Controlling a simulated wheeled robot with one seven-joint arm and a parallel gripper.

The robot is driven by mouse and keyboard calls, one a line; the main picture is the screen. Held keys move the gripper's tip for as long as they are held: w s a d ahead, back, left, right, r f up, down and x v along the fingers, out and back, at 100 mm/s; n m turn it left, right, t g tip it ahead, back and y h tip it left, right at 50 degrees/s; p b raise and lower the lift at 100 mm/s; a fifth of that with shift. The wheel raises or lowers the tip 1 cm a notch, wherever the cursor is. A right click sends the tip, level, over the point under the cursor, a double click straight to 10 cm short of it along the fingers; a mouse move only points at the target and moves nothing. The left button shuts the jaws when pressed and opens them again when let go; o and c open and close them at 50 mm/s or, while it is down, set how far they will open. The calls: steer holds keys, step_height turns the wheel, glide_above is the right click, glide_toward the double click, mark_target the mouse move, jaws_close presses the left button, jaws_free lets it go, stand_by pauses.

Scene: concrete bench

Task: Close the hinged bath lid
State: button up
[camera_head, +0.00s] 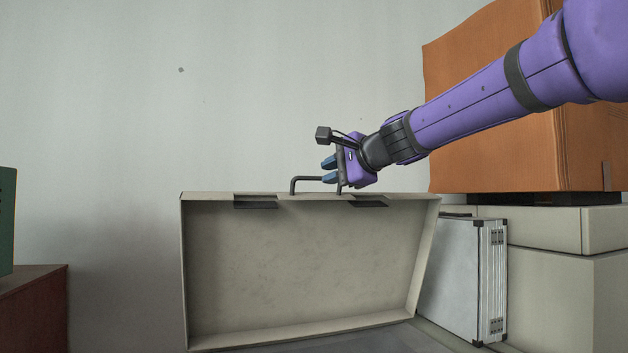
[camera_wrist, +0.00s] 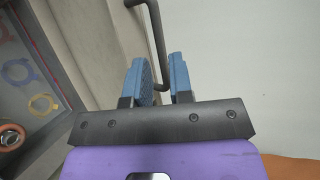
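The bath lid (camera_head: 300,268) stands raised, a shallow grey-beige panel with a rim, its inner side facing the head camera. A dark bar handle (camera_head: 307,179) sits on its top edge. It also shows in the wrist view (camera_wrist: 156,30), running down towards the gap between the fingers. My gripper (camera_head: 329,170) is at the right part of the handle, with its blue fingers pointing left. In the wrist view the fingers (camera_wrist: 161,80) are a little apart, one on each side of the handle's line. I see no clear grip on it. The hinge is hidden.
A silver case (camera_head: 458,280) stands right of the lid, beside pale boxes (camera_head: 565,290) and a large orange box (camera_head: 500,140). A brown cabinet (camera_head: 38,305) is at left. The wrist view shows coloured rings (camera_wrist: 18,72) on a grey surface below.

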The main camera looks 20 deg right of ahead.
mark_target(316, 179)
steer(key=shift+x, duration=2.7)
steer(key=shift+c, duration=0.2)
jaws_close()
